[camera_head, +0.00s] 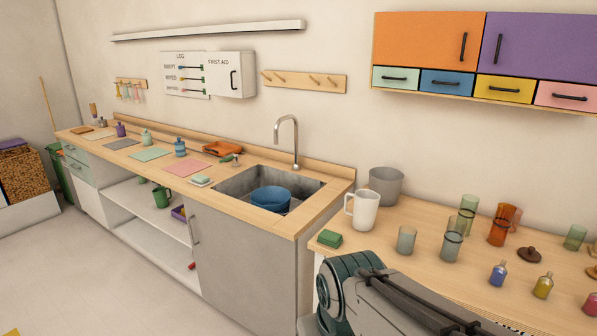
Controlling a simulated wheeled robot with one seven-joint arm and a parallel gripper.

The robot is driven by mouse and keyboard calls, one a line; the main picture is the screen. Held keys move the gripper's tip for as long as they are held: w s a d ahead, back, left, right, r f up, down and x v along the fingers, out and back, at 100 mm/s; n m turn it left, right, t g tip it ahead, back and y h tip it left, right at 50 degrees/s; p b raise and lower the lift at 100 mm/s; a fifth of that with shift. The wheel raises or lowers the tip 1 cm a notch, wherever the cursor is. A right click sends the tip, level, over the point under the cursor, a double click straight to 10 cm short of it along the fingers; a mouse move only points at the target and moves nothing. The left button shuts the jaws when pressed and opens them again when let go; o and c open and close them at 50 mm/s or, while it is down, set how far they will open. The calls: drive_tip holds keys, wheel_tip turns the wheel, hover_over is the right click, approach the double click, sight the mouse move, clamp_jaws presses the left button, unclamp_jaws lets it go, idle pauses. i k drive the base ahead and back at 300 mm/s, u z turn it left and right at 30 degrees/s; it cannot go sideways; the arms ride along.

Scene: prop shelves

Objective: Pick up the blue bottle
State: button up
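A small blue bottle (498,273) with a pale cap stands upright on the right wooden counter (415,228). Part of my arm shows at the bottom centre, in front of the right counter and left of the small blue bottle. My gripper's fingertips are not in view. Nothing visible touches either blue bottle.
A yellow bottle (543,285) stands right of the small blue one. Several glasses, including a green-grey one (452,241) and an orange one (500,229), stand behind. A white pitcher (363,210) and green sponge (329,239) are further left. A sink (307,187) holds a blue bowl (271,199).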

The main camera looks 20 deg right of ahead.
sight(499, 274)
drive_tip(key=z, duration=0.7)
drive_tip(key=i, duration=0.85)
drive_tip(key=z, duration=0.45)
